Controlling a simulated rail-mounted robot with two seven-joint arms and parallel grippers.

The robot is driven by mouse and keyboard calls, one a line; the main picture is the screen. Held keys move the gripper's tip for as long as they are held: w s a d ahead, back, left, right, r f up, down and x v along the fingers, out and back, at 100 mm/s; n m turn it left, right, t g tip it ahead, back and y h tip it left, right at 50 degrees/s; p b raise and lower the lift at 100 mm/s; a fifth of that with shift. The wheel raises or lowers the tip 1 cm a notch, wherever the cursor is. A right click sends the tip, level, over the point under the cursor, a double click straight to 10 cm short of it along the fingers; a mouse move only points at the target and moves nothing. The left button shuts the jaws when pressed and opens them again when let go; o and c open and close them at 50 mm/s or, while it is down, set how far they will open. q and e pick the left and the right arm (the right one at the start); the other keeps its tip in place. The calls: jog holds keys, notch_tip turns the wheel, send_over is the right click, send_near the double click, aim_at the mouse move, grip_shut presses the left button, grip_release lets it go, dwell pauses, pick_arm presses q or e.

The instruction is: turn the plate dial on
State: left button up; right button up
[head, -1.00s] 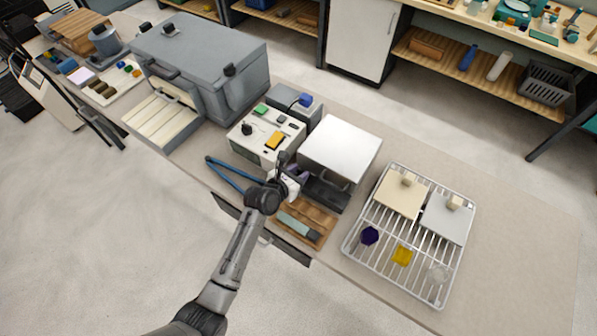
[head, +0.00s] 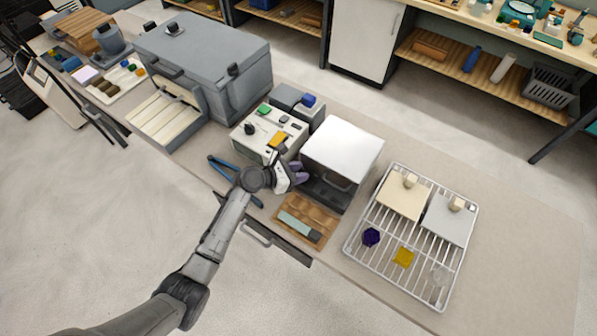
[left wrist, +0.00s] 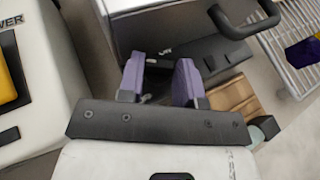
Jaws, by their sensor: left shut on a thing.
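The plate (head: 342,150) is a box with a white top and a dark front, in the middle of the bench in the head view. Its dark front panel (left wrist: 215,58) bears an "ON" mark in the left wrist view. My left gripper (head: 300,172) is at the left end of that front. In the left wrist view its purple fingers (left wrist: 160,75) stand at the panel, either side of the "ON" mark. They are shut on the plate dial, which is mostly hidden between them. My right gripper is not in view.
A white power box (head: 270,133) with a yellow switch stands close left of the gripper. A wooden tray (head: 306,222) lies in front of the plate, and blue tongs (head: 225,168) lie to the left. A wire rack (head: 352,240) with tiles stands right.

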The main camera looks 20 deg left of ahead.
pick_arm(q)
jog(key=o, duration=0.9)
